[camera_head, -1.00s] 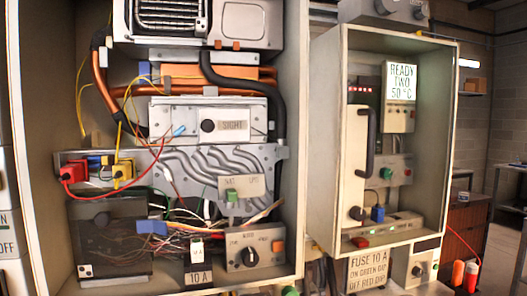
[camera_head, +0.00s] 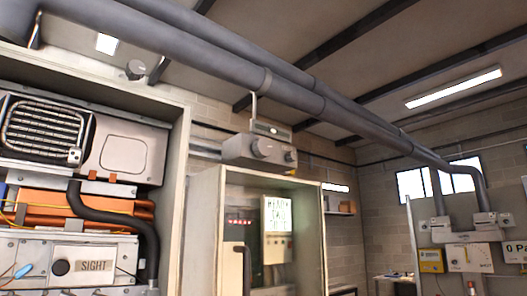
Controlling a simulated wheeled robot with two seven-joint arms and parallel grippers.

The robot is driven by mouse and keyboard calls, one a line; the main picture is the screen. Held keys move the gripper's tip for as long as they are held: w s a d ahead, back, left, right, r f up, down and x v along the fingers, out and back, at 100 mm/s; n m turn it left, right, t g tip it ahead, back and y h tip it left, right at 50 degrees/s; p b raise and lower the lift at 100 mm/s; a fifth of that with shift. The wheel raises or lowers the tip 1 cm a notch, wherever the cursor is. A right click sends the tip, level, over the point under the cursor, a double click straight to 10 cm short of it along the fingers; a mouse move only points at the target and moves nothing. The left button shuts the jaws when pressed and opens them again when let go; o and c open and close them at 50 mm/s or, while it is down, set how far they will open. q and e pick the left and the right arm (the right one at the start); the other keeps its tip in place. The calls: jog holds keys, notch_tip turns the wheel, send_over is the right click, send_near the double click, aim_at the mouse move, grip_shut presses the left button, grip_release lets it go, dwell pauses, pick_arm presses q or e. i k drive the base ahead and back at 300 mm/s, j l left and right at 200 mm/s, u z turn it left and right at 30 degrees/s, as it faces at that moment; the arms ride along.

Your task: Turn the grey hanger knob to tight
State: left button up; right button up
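A grey box (camera_head: 243,151) is fixed high above the right-hand cabinet, just below the large pipes, with a thin rod running up from it to the pipe. A large round grey knob (camera_head: 262,147) sits on its front, and a smaller knob (camera_head: 290,157) is at its right end. A small plate (camera_head: 267,130) stands on top of the box; its marking is too small to read. Another round grey knob-like part (camera_head: 135,69) shows by the pipe at upper left. I cannot tell which is the hanger knob or how it is set. Neither of my grippers is in view.
The open heater cabinet (camera_head: 178,185) fills the left, with a SIGHT label (camera_head: 95,266) inside. The right-hand cabinet (camera_head: 208,215) holds a lit display (camera_head: 277,214). Thick grey pipes (camera_head: 300,95) cross overhead. Gauges and boxes (camera_head: 468,258) stand far right.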

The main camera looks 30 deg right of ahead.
aim_at(291, 156)
jog(key=z, duration=1.25)
